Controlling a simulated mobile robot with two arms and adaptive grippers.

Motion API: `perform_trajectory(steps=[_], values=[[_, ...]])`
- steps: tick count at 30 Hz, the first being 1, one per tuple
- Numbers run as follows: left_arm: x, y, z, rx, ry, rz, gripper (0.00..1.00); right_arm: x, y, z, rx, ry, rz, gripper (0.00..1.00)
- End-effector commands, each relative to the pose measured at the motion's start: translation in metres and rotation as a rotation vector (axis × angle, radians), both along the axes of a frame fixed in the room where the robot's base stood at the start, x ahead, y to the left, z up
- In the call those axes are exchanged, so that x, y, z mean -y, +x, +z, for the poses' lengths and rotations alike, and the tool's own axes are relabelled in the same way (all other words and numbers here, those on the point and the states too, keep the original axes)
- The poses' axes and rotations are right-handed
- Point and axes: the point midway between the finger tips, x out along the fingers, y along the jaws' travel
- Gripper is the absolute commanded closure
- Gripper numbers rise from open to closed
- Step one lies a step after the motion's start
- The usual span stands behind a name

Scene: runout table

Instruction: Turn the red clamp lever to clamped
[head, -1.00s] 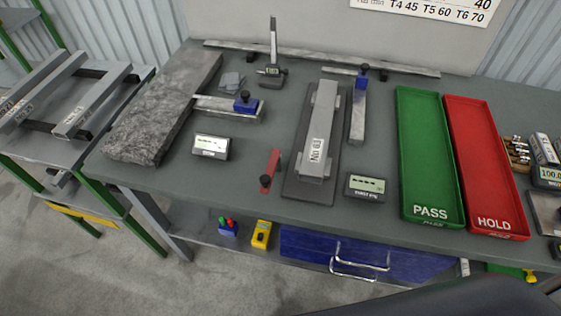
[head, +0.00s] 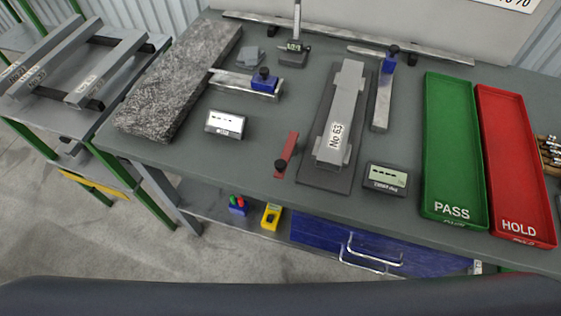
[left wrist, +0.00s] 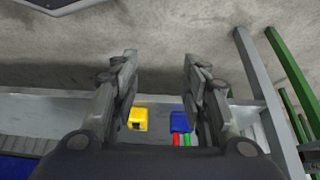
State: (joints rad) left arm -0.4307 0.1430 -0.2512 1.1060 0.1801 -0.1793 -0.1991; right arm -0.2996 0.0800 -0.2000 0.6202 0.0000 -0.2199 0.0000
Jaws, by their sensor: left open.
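The red clamp lever (head: 287,155) lies on the grey table near its front edge, just left of the dark plate (head: 313,180) that bears the grey part labelled No 63 (head: 345,105). A dark knob sits at the lever's near end. The lever points away from me, tilted slightly right. My left gripper (left wrist: 160,75) shows only in the left wrist view. Its two fingers are apart with nothing between them, and the lever is not in that view. My right gripper is in neither current view.
Small displays (head: 225,124) and (head: 386,179) stand either side of the lever. The green PASS tray (head: 455,150) and red HOLD tray (head: 515,160) lie right. A granite slab (head: 180,85) lies left. Below, a shelf holds a yellow box (left wrist: 138,120) and a blue holder (left wrist: 181,121).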

Motion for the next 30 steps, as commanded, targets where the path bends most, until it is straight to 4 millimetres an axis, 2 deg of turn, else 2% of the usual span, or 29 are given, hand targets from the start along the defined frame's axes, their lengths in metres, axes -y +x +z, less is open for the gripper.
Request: perform_trajectory(steps=[1, 5, 6, 8, 12, 14, 18, 21, 24, 27, 30], values=[[0.010, 0.017, 0.015, 0.059, -0.021, -0.018, 0.59, 0.000, 0.000, -0.005, -0.001, 0.000, 0.000, 0.27], [0.036, 0.056, 0.067, 0.208, -0.078, -0.063, 0.59, 0.000, -0.001, -0.012, -0.001, 0.000, 0.000, 0.27], [0.044, 0.066, 0.085, 0.254, -0.095, -0.077, 0.59, 0.000, -0.001, -0.014, -0.001, 0.000, 0.000, 0.27], [0.057, 0.081, 0.114, 0.323, -0.125, -0.096, 0.59, 0.000, -0.001, -0.017, -0.001, 0.000, 0.000, 0.27], [0.086, 0.105, 0.188, 0.482, -0.195, -0.137, 0.59, 0.000, -0.001, -0.024, -0.001, 0.000, 0.000, 0.27], [0.097, 0.113, 0.223, 0.550, -0.226, -0.152, 0.59, 0.000, -0.001, -0.027, -0.001, 0.000, 0.000, 0.27], [0.119, 0.121, 0.309, 0.706, -0.304, -0.178, 0.59, 0.000, -0.001, -0.034, -0.001, 0.000, 0.000, 0.27], [0.130, 0.121, 0.370, 0.809, -0.358, -0.192, 0.59, 0.000, -0.001, -0.039, -0.001, 0.000, 0.000, 0.27], [0.135, 0.118, 0.422, 0.892, -0.405, -0.195, 0.59, 0.000, -0.001, -0.042, -0.001, 0.000, 0.000, 0.27], [0.137, 0.114, 0.459, 0.951, -0.437, -0.197, 0.59, 0.000, -0.001, -0.044, -0.001, 0.000, 0.000, 0.27], [0.138, 0.111, 0.480, 0.982, -0.455, -0.197, 0.59, 0.000, -0.001, -0.045, -0.001, 0.000, 0.000, 0.27]])
